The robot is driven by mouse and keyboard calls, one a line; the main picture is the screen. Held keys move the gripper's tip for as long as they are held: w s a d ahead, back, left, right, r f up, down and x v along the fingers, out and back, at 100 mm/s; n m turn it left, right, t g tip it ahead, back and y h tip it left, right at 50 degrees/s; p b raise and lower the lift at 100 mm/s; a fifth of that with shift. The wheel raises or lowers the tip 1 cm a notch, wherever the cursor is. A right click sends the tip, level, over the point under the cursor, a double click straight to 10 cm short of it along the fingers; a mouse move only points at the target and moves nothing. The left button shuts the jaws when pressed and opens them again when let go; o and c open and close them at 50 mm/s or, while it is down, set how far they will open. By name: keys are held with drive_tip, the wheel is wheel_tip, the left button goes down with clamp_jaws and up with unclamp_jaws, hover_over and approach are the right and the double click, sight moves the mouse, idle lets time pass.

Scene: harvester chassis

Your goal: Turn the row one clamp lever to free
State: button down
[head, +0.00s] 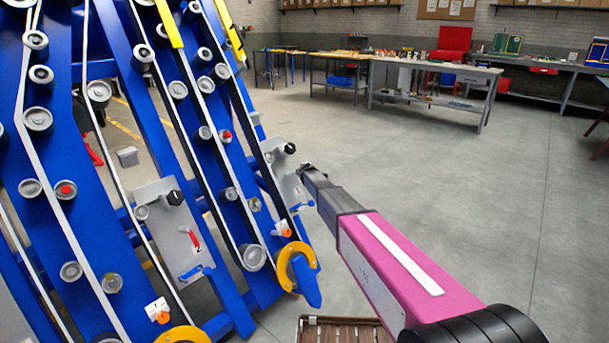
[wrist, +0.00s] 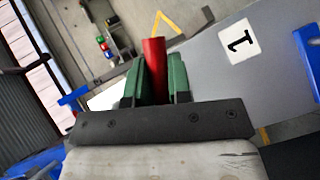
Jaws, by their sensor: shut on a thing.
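In the wrist view the red clamp lever (wrist: 154,50) stands between the two green fingers of my gripper (wrist: 160,75), which is shut on it. The lever's tip sticks out past the fingers, and its base is hidden. Behind it is a grey plate (wrist: 205,65) with a white label (wrist: 239,41) reading "1". In the head view my gripper (head: 303,172) is at the grey plate (head: 281,168) on the rightmost blue row, and the lever there is hidden.
A second grey plate (head: 165,222) with a red lever (head: 194,239) and black knob (head: 175,197) is on the row to the left. Blue chassis beams with rollers fill the left. A wooden slatted thing (head: 340,330) is below. Open floor (head: 480,190) lies to the right.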

drive_tip(key=shift+a, duration=0.1)
idle(0.3)
drive_tip(key=c, duration=1.1)
unclamp_jaws()
drive_tip(key=shift+o, duration=0.2)
drive_tip(key=v, duration=1.1)
